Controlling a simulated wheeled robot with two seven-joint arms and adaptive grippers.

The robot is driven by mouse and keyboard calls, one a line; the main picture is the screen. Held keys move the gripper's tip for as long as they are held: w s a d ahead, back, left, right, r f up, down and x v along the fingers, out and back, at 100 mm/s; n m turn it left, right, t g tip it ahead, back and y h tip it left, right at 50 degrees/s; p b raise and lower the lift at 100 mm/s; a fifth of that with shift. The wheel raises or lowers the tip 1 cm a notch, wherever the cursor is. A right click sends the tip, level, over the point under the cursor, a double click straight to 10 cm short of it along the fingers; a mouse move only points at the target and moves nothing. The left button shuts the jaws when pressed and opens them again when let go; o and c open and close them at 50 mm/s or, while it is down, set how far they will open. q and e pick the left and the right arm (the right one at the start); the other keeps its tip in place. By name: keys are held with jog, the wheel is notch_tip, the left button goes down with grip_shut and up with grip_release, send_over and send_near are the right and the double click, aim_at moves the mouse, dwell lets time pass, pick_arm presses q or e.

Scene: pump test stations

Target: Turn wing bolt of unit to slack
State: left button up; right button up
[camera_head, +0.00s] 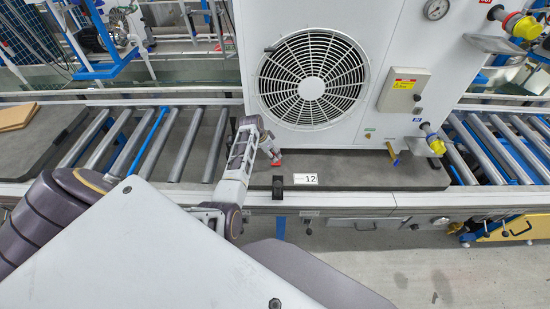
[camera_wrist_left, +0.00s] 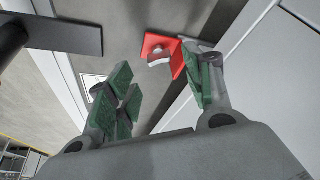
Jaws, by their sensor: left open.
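The white unit (camera_head: 378,48) with a round fan grille stands on a dark grey board. A small red bracket (camera_head: 277,161) sits at its lower left foot. In the left wrist view the red bracket (camera_wrist_left: 177,54) has an upright plate and a flat part with a pale curved piece. I cannot clearly make out a wing bolt; the right finger may hide part of it. My left gripper (camera_head: 269,148) is at the unit's lower left corner, close to the bracket. In the wrist view its green-padded fingers (camera_wrist_left: 163,84) are apart, with the bracket just beyond them. My right gripper is not in view.
Roller conveyors (camera_head: 180,145) run on both sides of the dark board (camera_head: 355,175). A label reading 12 (camera_head: 306,179) and a black block (camera_head: 278,188) are at the board's front edge. Colored fittings (camera_head: 522,26) protrude on the right.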

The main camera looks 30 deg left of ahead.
aim_at(276, 158)
pick_arm(q)
jog(key=shift+x, duration=1.85)
jog(key=shift+d+f+b, duration=0.1)
jog(key=shift+f+b, duration=0.2)
jog(key=shift+f, duration=0.05)
jog(key=shift+w+f, duration=0.1)
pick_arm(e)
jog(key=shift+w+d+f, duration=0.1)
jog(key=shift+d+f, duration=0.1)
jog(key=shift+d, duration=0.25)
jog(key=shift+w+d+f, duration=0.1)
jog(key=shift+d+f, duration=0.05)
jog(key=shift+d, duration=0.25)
pick_arm(q)
jog(key=c, duration=1)
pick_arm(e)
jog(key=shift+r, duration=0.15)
